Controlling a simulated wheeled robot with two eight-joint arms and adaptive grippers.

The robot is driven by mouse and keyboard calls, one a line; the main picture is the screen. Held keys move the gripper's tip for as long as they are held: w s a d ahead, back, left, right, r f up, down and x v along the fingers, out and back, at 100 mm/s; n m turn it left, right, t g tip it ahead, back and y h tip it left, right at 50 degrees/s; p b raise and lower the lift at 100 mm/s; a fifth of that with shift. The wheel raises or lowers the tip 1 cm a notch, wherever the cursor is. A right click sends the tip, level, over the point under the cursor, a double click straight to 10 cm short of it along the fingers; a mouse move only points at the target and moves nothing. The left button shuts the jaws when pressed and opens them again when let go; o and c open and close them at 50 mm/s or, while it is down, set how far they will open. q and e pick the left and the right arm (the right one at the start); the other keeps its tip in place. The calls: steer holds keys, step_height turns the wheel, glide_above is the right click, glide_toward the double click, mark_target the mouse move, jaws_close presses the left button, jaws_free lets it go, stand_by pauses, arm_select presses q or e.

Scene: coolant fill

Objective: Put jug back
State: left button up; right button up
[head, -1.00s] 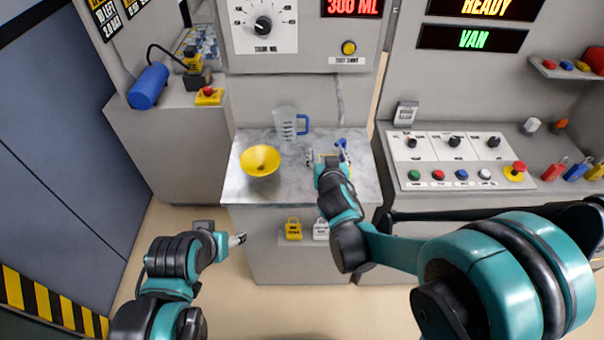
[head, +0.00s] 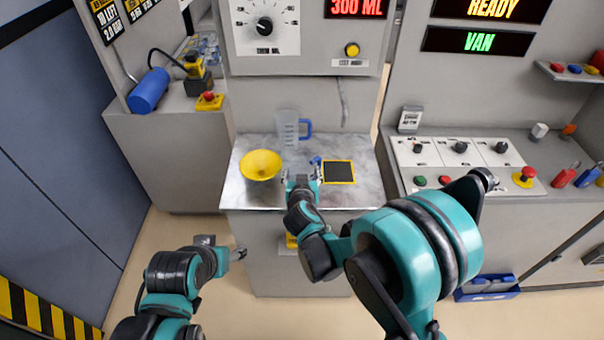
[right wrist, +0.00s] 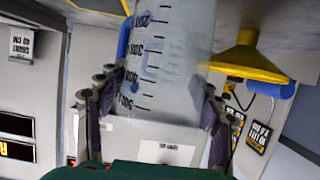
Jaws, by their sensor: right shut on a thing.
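A clear jug with dark graduation marks (right wrist: 165,60) fills the gap between my right gripper's fingers in the right wrist view, with part of a blue handle at its left. In the head view my right gripper (head: 302,177) is shut on this jug over the counter, between the yellow funnel (head: 260,164) and the black pad with yellow border (head: 339,172). Only its blue handle (head: 317,161) shows clearly there. Another clear jug with a blue handle (head: 289,130) stands behind, near the back panel. My left gripper (head: 238,254) is low in front of the counter; its fingers are too small to judge.
The counter (head: 365,195) is bare at the right. A dial panel (head: 290,55) reading 300 ML is above it. A button console (head: 455,160) is at the right, and a blue cylinder (head: 148,88) and red button (head: 209,101) are on the left cabinet.

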steer(key=shift+f, duration=0.15)
steer(key=o, duration=1.6)
